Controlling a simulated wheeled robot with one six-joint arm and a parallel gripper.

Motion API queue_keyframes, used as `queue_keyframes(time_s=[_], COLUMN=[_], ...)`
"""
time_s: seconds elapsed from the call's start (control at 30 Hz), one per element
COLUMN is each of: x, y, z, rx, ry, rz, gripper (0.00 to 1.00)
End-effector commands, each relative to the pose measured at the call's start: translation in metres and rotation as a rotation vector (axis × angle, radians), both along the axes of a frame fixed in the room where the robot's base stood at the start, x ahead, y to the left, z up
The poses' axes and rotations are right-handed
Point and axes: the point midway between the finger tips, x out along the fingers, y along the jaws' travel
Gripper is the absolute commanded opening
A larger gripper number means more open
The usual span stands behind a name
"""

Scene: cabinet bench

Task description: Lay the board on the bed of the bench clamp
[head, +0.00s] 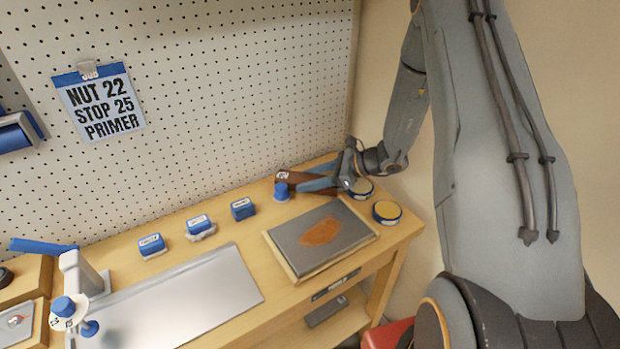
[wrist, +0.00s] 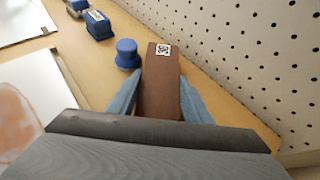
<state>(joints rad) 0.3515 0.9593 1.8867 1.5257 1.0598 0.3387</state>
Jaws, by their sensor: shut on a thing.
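A brown board (wrist: 160,88) with a small black-and-white marker at its far end lies between the fingers of my gripper (wrist: 159,90) in the wrist view. In the head view the board (head: 291,177) is at the bench's back right, by the pegboard, and my gripper (head: 318,176) is shut on it. Whether it touches the bench is unclear. The bench clamp (head: 76,272), with a white post, blue lever and blue knob, stands at the far left. A bare silver plate (head: 190,298), apparently its bed, stretches right from it.
A blue knob-shaped piece (head: 281,192) stands close beside the board. A grey panel with an orange patch (head: 345,240) lies in front. Two round tins (head: 387,211) are at the right edge. Several blue blocks (head: 243,208) line the back.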

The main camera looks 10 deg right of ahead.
Motion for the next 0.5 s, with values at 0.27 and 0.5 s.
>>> queue_keyframes(time_s=[0.27,0.5], x=[0.0001,-0.0001], y=[0.0002,0.0003], z=[-0.0013,-0.004], rx=[0.0,0.0], ry=[-0.001,0.0], rz=[0.0,0.001], gripper=[0.18,0.64])
